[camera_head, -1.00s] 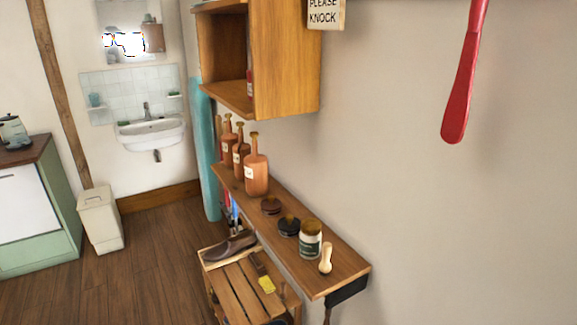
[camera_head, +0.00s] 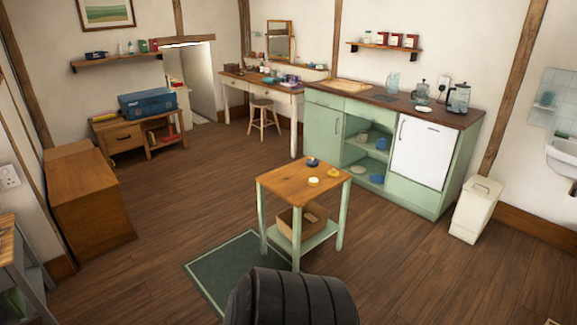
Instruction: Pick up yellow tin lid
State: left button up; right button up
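A small yellow item (camera_head: 333,172), possibly the yellow tin lid, lies on the wooden top of a small green-legged table (camera_head: 275,184), toward its right side. It is too small to tell its exact shape. A pale round item (camera_head: 314,181) lies near it, closer to the front. A dark blue round item (camera_head: 313,161) sits behind, with something light on or by it. Neither of my grippers is in view.
A brown box (camera_head: 291,222) stands on the table's lower shelf. A green mat (camera_head: 222,272) lies on the floor at its front left. Green kitchen cabinets (camera_head: 327,129) stand behind, a white bin (camera_head: 475,210) to the right. Open floor lies left of the table.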

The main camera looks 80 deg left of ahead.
aim_at(333, 173)
jog(key=u, duration=2.45)
jog(key=i+l+u, duration=0.15)
jog(key=i, duration=0.3)
